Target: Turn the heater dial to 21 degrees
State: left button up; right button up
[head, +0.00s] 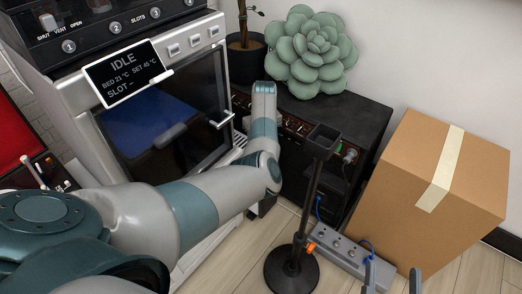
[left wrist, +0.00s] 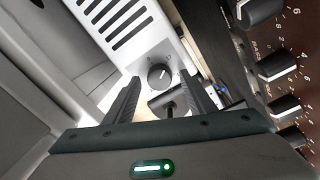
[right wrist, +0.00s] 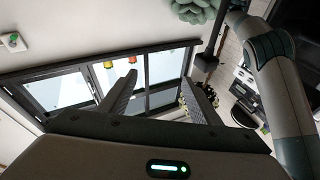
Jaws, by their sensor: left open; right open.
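The heater dial (left wrist: 159,74) is a small dark round knob with a light mark, on a white panel (left wrist: 160,48) in the left wrist view. The heater's slotted white grille (left wrist: 115,22) lies beside it. My left gripper (left wrist: 161,84) is open, its fingers on either side of the dial in the picture; I cannot tell whether they touch it. In the head view my left arm hides the dial and the left fingers. My right gripper (head: 392,275) is open and empty at the bottom right; it also shows in the right wrist view (right wrist: 159,80).
A black amplifier (head: 335,110) with a knob row stands right of my left wrist, a green succulent cushion (head: 312,55) on top. A black stand (head: 300,220), power strip (head: 345,253) and cardboard box (head: 400,165) are to the right. A machine reading IDLE (head: 124,72) is left.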

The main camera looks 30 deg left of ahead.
pick_arm(q)
jog(key=shift+f, duration=0.35)
pick_arm(e)
jog(key=shift+s+r+t, duration=0.4)
jog(key=shift+r+t, duration=0.1)
jog(key=shift+r, duration=0.25)
pick_arm(q)
jog(key=shift+c, duration=0.3)
jog(key=c, duration=1)
pick_arm(e)
jog(key=shift+w+f, duration=0.1)
